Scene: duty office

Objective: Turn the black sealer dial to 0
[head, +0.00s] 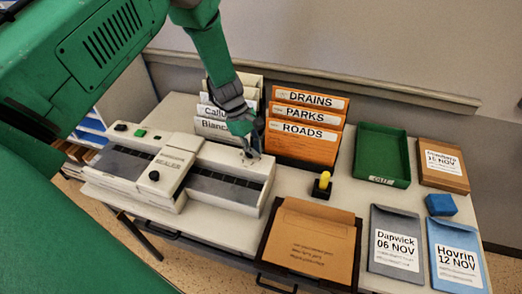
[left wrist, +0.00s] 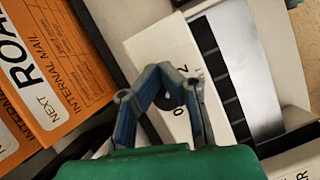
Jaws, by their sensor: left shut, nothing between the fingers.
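The sealer (head: 230,158) is a long pale machine with dark strips and a raised cross arm labelled SEALER, on the table at left. My left gripper (head: 252,154) reaches down over its far right end. In the left wrist view my left gripper (left wrist: 165,72) has its fingertips together, with nothing held. Between its bent fingers a dark rounded part, apparently the black dial (left wrist: 166,101), shows in part beside small printed numbers, one looking like 0. Its pointer is hidden, and I cannot tell whether the fingers touch it. My right gripper is not in view.
Orange folders (head: 305,115) marked DRAINS, PARKS and ROADS stand behind, close to my left gripper. A yellow-topped stamp (head: 323,183), a brown envelope (head: 312,238), a green tray (head: 383,153) and a blue block (head: 441,204) lie to the right.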

